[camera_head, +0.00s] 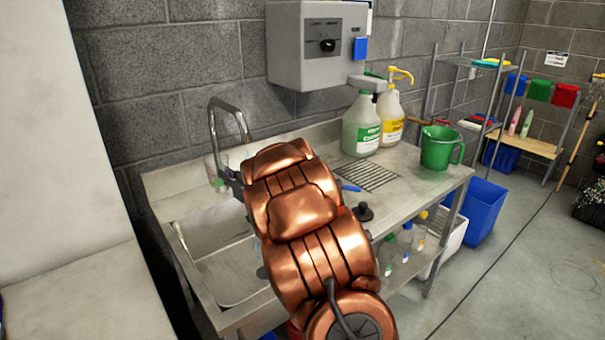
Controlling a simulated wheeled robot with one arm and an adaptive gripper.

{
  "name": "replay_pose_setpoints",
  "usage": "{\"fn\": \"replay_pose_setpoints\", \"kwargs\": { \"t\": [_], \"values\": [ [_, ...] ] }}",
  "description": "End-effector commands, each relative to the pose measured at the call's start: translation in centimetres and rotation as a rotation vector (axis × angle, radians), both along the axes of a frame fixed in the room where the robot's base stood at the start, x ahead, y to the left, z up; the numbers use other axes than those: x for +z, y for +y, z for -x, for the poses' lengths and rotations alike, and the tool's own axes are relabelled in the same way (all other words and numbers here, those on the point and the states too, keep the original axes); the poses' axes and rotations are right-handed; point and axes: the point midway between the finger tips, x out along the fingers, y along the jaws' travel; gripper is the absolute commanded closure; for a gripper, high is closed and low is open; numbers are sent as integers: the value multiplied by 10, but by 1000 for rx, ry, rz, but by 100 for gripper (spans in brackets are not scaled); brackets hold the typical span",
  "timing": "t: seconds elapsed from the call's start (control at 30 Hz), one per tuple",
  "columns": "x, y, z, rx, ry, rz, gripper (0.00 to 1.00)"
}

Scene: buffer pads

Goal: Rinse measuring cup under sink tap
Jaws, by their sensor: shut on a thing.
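My arm reaches over the sink (215,238) and covers much of it. My gripper (226,178) is a small dark shape at the arm's far end, low beside the tap. It is shut on a small clear object (212,166), which seems to be the measuring cup; its form is hard to make out. The cup is below the curved metal tap (228,103), close to its spout. Whether it is right under the spout, and whether water runs, I cannot tell.
A green jug (437,148), a green-labelled bottle (361,127) and a yellow-pump bottle (391,115) stand on the steel counter, right of the sink. A grey dispenser (317,47) hangs above. Blue bins (482,212) stand on the floor at right.

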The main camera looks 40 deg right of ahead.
Motion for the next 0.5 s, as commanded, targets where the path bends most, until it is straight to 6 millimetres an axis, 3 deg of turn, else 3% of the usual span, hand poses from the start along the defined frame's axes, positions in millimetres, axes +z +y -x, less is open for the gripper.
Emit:
{"fn": "replay_pose_setpoints", "kwargs": {
  "t": [0.03, 0.2, 0.5],
  "values": [
    [4, -17, 9, -2, 1, -1, 100],
    [4, -55, 39, 20, 2, -3, 100],
    [3, -108, 104, 62, 4, -7, 100]
  ]
}}
